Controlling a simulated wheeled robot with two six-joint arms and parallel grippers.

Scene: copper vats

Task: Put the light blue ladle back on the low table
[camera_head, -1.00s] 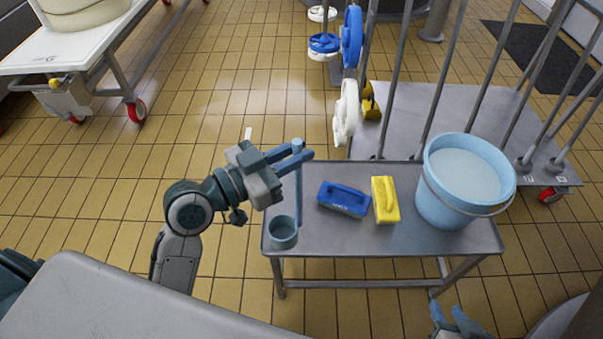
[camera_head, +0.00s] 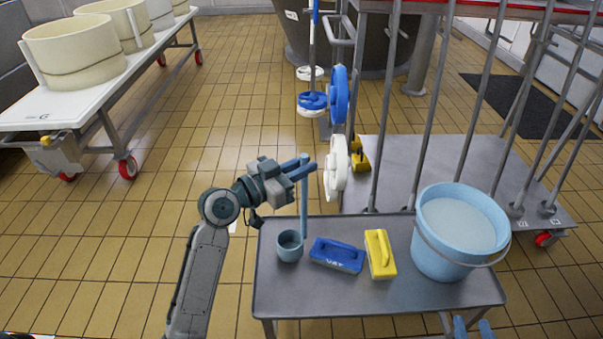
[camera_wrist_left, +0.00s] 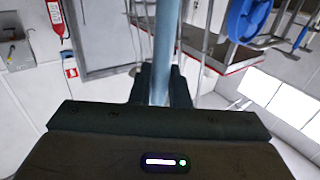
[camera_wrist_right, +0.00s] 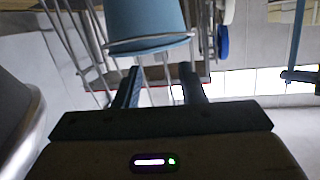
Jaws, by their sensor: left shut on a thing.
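The light blue ladle (camera_head: 290,246) is upright at the left end of the low table (camera_head: 350,293). Its cup appears on or just above the tabletop; I cannot tell whether it touches. My left gripper (camera_head: 304,164) is shut on the upper part of its handle, which also runs between the fingers in the left wrist view (camera_wrist_left: 163,60). My right gripper (camera_head: 472,326) shows only its fingertips at the bottom edge, in front of the table. In the right wrist view its fingers (camera_wrist_right: 162,85) are apart with nothing between them.
A blue brush (camera_head: 337,255), a yellow brush (camera_head: 380,254) and a light blue bucket (camera_head: 459,232) stand on the table to the right of the ladle. A rack (camera_head: 430,160) with upright bars is behind.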

